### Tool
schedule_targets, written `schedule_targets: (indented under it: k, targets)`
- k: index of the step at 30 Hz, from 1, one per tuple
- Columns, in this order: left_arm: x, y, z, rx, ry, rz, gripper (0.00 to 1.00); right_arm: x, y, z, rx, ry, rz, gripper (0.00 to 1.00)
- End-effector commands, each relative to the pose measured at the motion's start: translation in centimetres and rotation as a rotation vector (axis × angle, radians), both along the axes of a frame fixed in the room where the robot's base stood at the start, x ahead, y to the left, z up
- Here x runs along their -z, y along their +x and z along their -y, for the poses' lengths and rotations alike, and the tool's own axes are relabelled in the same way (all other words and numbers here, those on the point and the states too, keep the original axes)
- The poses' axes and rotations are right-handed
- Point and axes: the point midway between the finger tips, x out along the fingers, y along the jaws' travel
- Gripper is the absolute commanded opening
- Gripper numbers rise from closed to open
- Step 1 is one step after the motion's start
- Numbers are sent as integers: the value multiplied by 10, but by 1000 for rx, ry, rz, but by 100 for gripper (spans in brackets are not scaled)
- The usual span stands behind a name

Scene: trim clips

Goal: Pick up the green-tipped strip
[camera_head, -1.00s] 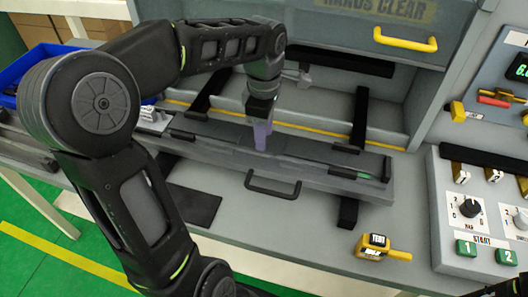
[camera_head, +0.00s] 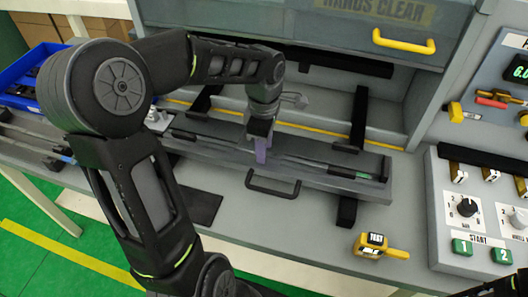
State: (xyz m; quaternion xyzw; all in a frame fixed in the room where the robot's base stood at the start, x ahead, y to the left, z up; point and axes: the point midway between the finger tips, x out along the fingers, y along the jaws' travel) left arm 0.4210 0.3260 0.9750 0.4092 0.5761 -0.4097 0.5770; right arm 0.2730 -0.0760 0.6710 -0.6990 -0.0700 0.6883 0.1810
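The dark thin strip (camera_head: 318,165) lies in the long grey tray (camera_head: 222,158) on the bench, with its green tip (camera_head: 362,175) at the tray's right end. My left gripper (camera_head: 262,154) points down over the middle of the tray, near its front side, left of the visible part of the strip. Its purple fingers show nearly edge-on, so I cannot tell the gap between them or whether they touch anything. The gripper and arm hide part of the tray. My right gripper is not in view.
The tray has a dark handle (camera_head: 273,187) at its front. A yellow labelled device (camera_head: 372,246) stands on the bench front right. A control box (camera_head: 470,215) with knobs and green buttons is at the right. A raised cover with a yellow handle (camera_head: 404,41) is behind. A blue bin (camera_head: 32,75) is far left.

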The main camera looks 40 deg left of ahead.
Motion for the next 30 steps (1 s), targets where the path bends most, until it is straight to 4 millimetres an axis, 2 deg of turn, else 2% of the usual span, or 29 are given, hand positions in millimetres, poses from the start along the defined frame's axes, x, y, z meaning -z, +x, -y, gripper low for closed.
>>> schedule_targets:
  k: [9,23,30]
  targets:
    - [0,0,0,0,0,0,38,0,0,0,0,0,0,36]
    - [0,0,0,0,0,0,1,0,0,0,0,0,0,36]
    - [0,0,0,0,0,0,0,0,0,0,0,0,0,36]
